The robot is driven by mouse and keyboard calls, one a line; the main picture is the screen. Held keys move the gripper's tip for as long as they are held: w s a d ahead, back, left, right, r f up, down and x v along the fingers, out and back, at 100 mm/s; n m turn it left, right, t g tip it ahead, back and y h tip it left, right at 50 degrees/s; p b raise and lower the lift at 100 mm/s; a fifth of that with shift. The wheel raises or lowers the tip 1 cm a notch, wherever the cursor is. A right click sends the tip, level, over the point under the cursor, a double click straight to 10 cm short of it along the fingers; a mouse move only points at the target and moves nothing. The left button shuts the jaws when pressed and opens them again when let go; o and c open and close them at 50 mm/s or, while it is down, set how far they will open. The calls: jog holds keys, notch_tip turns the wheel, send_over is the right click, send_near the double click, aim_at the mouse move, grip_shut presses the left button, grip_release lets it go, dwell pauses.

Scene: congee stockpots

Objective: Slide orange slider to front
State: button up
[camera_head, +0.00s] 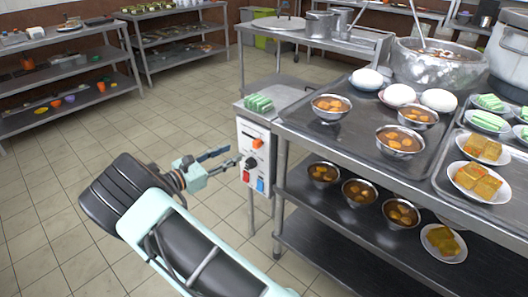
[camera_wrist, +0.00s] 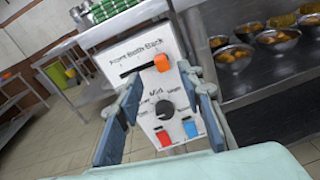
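A white control panel (camera_head: 253,165) hangs at the left end of the steel counter. Its orange slider (camera_head: 257,143) also shows in the wrist view (camera_wrist: 161,62), at the right end of a dark horizontal slot, near a label reading "Back". Below it on the panel are a black knob (camera_wrist: 165,108), a red switch (camera_wrist: 165,139) and a blue switch (camera_wrist: 190,129). My gripper (camera_head: 233,156) is open in front of the panel, its dark-blue fingers spread. In the wrist view the fingers stand either side of the knob, below the slider. Nothing is between them except the panel behind.
A tray of green-and-white items (camera_head: 259,103) sits above the panel. The counter (camera_head: 335,140) holds bowls, white buns and a large pot (camera_head: 435,65); a lower shelf (camera_head: 320,205) holds more bowls. Open tiled floor (camera_head: 70,190) lies left.

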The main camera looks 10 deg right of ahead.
aim_at(254, 145)
jog(key=w+d+b, duration=0.1)
jog(key=w+d, duration=0.1)
jog(key=d, duration=0.1)
jog(key=w+d+f+n, duration=0.1)
jog(key=w+d, duration=0.1)
jog(key=d, duration=0.1)
jog(key=w+d+f+n+t+b, duration=0.1)
jog(key=w+d, duration=0.1)
jog(key=d, duration=0.1)
jog(key=shift+w+d+f+b, duration=0.15)
jog(key=shift+w+f+b, duration=0.05)
jog(key=shift+b, duration=0.15)
grip_shut()
